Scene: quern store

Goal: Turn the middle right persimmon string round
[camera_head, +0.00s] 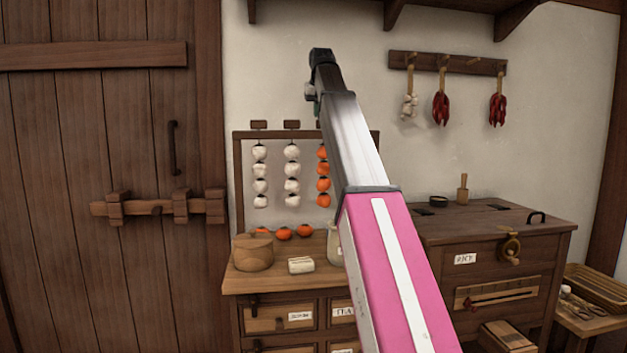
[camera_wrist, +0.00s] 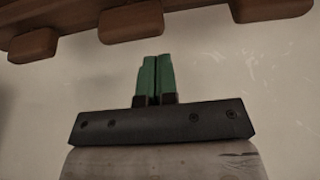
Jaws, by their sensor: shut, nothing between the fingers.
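Persimmon strings hang from a wooden rack (camera_head: 238,190) on the wall in the head view. The two strings on the left, the first (camera_head: 260,186) and the second (camera_head: 292,170), have whitish fruit. The third string (camera_head: 323,184), apparently the middle right one, has orange fruit; its upper part is close beside my arm in the picture. Any string further right is hidden behind my arm. My gripper (camera_wrist: 156,80) shows in the wrist view with green fingers shut together and nothing between them. No persimmon shows in the wrist view.
Wooden blocks (camera_wrist: 133,20) on a beam cross the top of the wrist view, with bare wall below. A drawer cabinet (camera_head: 290,279) under the rack holds a round wooden box (camera_head: 253,252), a pale block (camera_head: 301,265) and loose persimmons (camera_head: 283,233). A peg rail (camera_head: 447,63) hangs right.

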